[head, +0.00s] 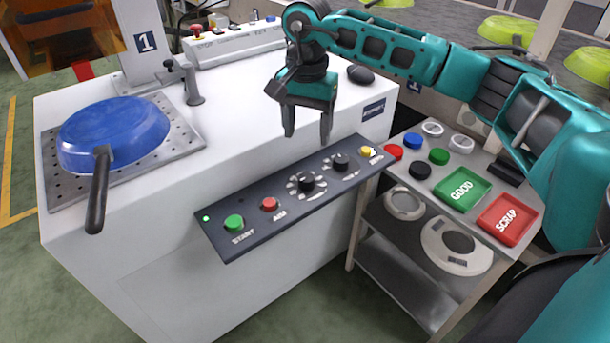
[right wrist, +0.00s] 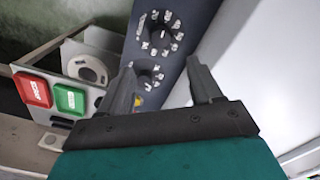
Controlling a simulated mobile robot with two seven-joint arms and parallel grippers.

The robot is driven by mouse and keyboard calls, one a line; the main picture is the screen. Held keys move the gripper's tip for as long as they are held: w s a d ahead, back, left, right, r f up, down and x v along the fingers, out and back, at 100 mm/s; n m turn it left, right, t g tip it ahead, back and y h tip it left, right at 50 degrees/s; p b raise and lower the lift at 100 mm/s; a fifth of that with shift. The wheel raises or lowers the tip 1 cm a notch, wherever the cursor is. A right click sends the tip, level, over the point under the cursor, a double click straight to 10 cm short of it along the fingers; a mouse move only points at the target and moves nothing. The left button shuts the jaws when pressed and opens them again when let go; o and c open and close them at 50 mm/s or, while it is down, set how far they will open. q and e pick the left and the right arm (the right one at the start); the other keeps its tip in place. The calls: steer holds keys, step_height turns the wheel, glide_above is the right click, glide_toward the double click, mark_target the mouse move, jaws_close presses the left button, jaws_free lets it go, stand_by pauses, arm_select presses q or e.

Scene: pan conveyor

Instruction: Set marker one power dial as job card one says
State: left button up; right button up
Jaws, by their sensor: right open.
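Marker one's white cabinet carries a number 1 sign (head: 145,42) and a sloping dark control panel (head: 250,238). Two black dials sit on the panel, a larger one (head: 306,182) ringed by pale marks and another (head: 340,162) to its right. Both show in the right wrist view, the larger (right wrist: 160,32) farther off and the other (right wrist: 146,74) nearer. Their small labels are unreadable, so I cannot tell which is power. My right gripper (head: 307,128) is open and empty, pointing down above the panel, apart from the dials. No job card is readable. My left gripper is out of view.
The panel also has a green START button (head: 233,222), a red button (head: 269,204) and a yellow button (head: 366,151). A blue pan (head: 115,132) lies on the perforated plate at left. A side cart holds a green GOOD pad (head: 462,190) and a red SCRAP pad (head: 507,220).

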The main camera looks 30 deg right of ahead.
mark_target(306, 177)
step_height(306, 177, down, 10)
steer(key=shift+b, duration=1.15)
steer(key=shift+f, duration=0.6)
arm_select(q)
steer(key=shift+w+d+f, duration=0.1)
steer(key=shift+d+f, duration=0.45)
arm_select(e)
steer(key=shift+c, duration=0.3)
steer(key=c, duration=1)
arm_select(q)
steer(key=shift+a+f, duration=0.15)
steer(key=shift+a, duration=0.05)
